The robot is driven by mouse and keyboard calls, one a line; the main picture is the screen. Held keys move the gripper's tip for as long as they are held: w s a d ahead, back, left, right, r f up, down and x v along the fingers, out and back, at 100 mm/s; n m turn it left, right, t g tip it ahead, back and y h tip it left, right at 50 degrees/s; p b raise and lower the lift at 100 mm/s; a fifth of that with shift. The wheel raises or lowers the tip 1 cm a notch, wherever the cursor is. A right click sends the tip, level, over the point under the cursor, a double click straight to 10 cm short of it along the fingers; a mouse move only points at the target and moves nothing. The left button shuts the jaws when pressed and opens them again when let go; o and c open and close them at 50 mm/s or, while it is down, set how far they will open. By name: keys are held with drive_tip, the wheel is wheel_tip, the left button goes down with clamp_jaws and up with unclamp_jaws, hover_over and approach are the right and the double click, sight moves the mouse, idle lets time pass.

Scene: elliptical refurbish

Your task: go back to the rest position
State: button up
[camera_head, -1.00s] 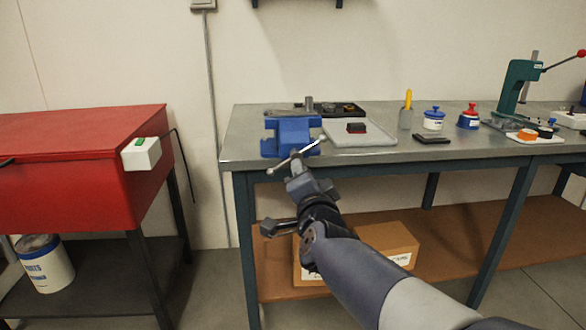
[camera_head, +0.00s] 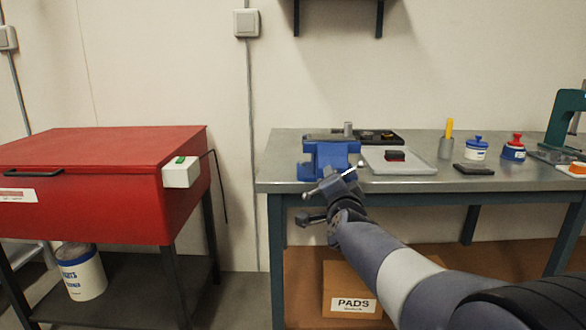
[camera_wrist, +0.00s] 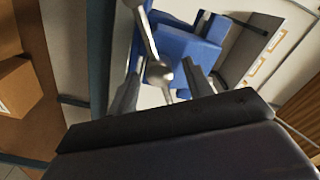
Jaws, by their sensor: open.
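My gripper (camera_head: 335,185) is in front of the workbench's front edge, just below the blue vise (camera_head: 330,157). In the wrist view, my gripper (camera_wrist: 162,88) has its two fingers apart, with no object seen clamped between them. The vise (camera_wrist: 190,45) shows beyond the fingers. The vise's silver handle bar (camera_wrist: 145,35) crosses the view and its ball end appears in the gap between the fingers. I cannot tell whether the fingers touch the bar. My wrist hides part of the lower view.
The workbench (camera_head: 460,185) holds a grey tray (camera_head: 415,168) with a dark red-topped block (camera_head: 395,155), containers and a green press (camera_head: 565,120). A red cabinet (camera_head: 100,190) stands left. A box marked PADS (camera_head: 350,285) is on the lower shelf. Floor shows between cabinet and bench.

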drive_tip(key=shift+s, duration=0.15)
drive_tip(key=s+p, duration=0.2)
drive_tip(key=s, duration=0.8)
drive_tip(key=w+n+p, duration=0.9)
drive_tip(key=w+n, duration=0.1)
drive_tip(key=shift+w+n, duration=0.15)
drive_tip(key=shift+n, duration=0.25)
idle(0.4)
drive_tip(key=shift+a, duration=0.1)
